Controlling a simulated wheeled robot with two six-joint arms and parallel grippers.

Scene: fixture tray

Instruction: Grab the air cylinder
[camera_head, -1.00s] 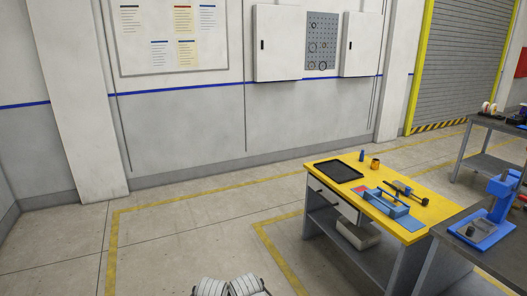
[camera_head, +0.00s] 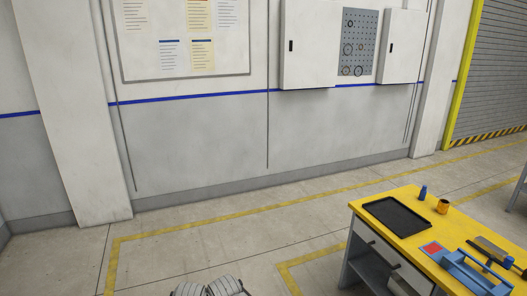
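A long dark part with a grey body (camera_head: 494,249), which looks like the air cylinder, lies on the yellow-topped workbench (camera_head: 378,196) at the right. It is small in view, and I cannot be sure what it is. A blue fixture (camera_head: 466,270) stands just in front of it and partly overlaps it. An empty black tray (camera_head: 398,216) lies on the left part of the bench top. Neither of my grippers is in view. Only white ribbed parts, apparently my own, show at the bottom edge, well left of the bench.
A small blue bottle-like part (camera_head: 423,193) and an orange-yellow cup-shaped part (camera_head: 443,206) stand behind the tray. The floor left of the bench is clear, with yellow lines. Wall cabinets (camera_head: 309,45) hang behind.

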